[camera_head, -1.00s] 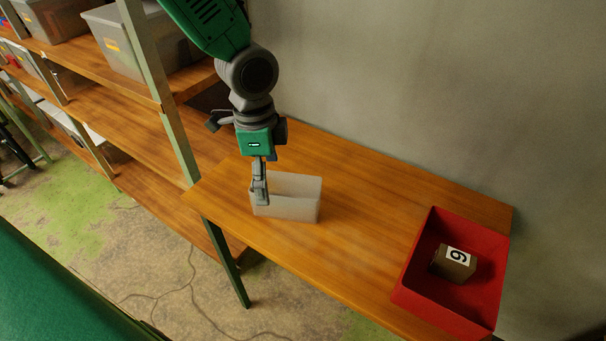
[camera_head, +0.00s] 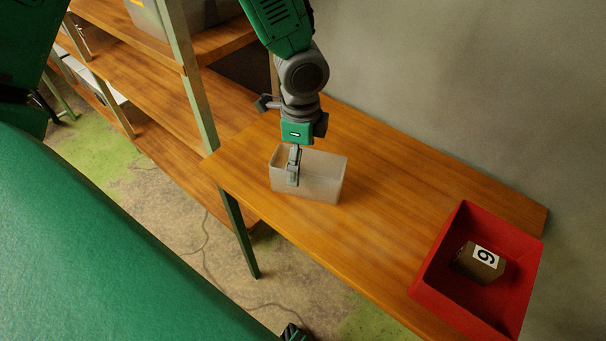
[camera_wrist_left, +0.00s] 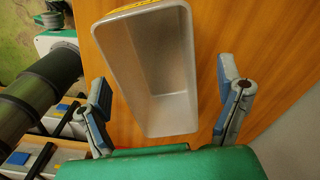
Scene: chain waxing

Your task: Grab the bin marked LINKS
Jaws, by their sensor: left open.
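A pale translucent open bin (camera_head: 322,182) stands upright and empty on the wooden table in the head view. In the left wrist view the bin (camera_wrist_left: 184,112) has a yellow label (camera_wrist_left: 132,8) on its far rim, cut off by the picture edge; I cannot read any word on it. My left gripper (camera_head: 294,168) is open at the bin's left part. In the left wrist view its two fingers (camera_wrist_left: 165,108) are spread on either side of the bin's near end, apart from it.
A red bin (camera_head: 445,275) with a box marked with a digit (camera_head: 480,262) stands at the table's right end. A wooden shelf rack (camera_head: 140,80) with a grey bin (camera_head: 205,12) is at upper left. The table (camera_head: 390,200) is bare between the bins.

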